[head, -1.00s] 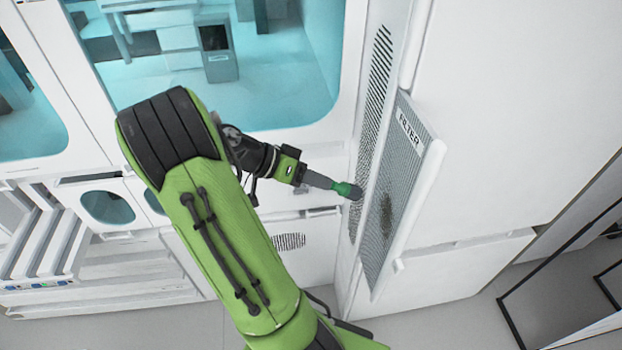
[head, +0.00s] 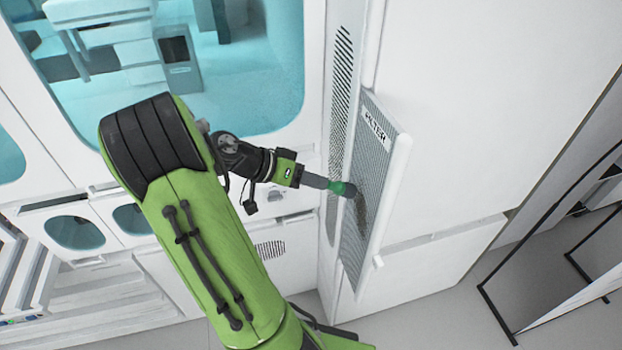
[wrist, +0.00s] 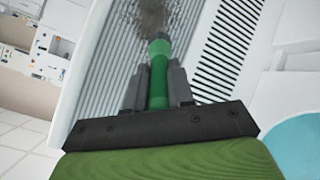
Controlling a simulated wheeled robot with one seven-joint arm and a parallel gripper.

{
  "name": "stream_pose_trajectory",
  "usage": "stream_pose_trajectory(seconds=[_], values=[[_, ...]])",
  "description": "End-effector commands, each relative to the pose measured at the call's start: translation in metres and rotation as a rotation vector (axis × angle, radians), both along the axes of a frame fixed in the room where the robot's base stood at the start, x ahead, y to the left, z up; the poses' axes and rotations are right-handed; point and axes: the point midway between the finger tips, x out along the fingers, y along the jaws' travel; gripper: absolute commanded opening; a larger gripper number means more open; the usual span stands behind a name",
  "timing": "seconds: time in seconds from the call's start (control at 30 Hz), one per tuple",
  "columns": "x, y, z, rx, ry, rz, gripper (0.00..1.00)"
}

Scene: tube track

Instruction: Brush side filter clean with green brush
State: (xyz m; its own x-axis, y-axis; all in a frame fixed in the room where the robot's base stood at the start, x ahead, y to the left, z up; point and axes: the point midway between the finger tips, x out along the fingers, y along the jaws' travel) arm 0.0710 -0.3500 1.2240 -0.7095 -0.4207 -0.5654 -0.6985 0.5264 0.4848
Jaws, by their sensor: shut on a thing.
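The side filter (head: 372,165) is a mesh panel in a white frame marked FILTER, swung out from the white cabinet side. A dark dirt patch (head: 361,210) shows on its lower mesh, and the patch also shows at the top of the wrist view (wrist: 152,15). My gripper (head: 322,183) is shut on the green brush (head: 340,188). The brush's green handle lies between the fingers in the wrist view (wrist: 159,78), pointing towards the dirt patch. The brush end is at or very close to the mesh beside the patch; I cannot tell if it touches.
A slotted vent (head: 341,70) is in the cabinet side left of the filter. A large blue-tinted window (head: 262,95) is further left. A black-framed glass panel (head: 540,270) stands on the floor at right. Grey floor is clear below the filter.

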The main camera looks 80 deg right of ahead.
Motion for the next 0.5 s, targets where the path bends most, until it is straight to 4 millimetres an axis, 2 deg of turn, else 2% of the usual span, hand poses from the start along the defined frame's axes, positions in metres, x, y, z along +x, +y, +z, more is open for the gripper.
stream_pose_trajectory(seconds=[0.5], values=[[-0.007,-0.0042,-0.0002,-0.001,0.0,-0.001,0.0]])
